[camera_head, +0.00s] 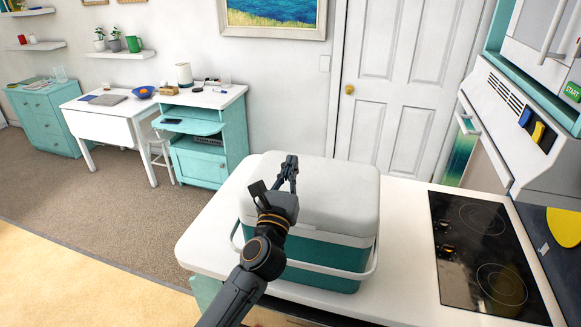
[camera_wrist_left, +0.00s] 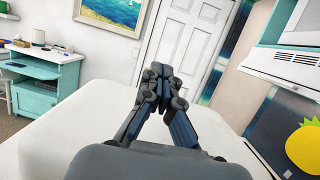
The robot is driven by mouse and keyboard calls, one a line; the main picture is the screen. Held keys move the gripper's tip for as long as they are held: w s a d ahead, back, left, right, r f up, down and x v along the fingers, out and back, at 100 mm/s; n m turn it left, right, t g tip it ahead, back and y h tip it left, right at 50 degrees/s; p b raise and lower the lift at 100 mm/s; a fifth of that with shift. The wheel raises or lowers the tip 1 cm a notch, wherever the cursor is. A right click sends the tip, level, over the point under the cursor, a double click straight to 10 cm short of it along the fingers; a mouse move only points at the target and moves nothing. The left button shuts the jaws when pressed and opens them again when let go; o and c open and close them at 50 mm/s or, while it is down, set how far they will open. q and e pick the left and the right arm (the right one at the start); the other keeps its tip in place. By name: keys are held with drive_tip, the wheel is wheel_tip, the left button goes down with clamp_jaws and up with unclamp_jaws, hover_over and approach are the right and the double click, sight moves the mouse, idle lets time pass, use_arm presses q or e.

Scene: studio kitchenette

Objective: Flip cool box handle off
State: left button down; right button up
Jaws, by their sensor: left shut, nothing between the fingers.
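The cool box (camera_head: 335,200) has a teal body and a white lid and stands on the white counter. Its lid is closed. The white handle (camera_head: 318,268) runs low around the front of the box, below the lid. My left gripper (camera_head: 290,160) is over the lid, shut and empty, with its fingers pointing to the far side. In the left wrist view the shut fingertips (camera_wrist_left: 158,70) are above the white lid (camera_wrist_left: 70,135). Whether they touch the lid I cannot tell. My right gripper is not in view.
A black hob (camera_head: 485,250) is set in the counter (camera_head: 405,225) right of the box. A white door (camera_head: 400,85) is behind. A teal cabinet (camera_head: 205,165) and a white table (camera_head: 95,115) stand at the left. Free counter shows between box and hob.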

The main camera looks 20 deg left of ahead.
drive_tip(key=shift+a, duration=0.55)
use_arm(q)
drive_tip(key=shift+s+f, duration=0.1)
drive_tip(key=shift+s, duration=0.05)
drive_tip(key=v, duration=1.1)
drive_tip(key=shift+s, duration=0.4)
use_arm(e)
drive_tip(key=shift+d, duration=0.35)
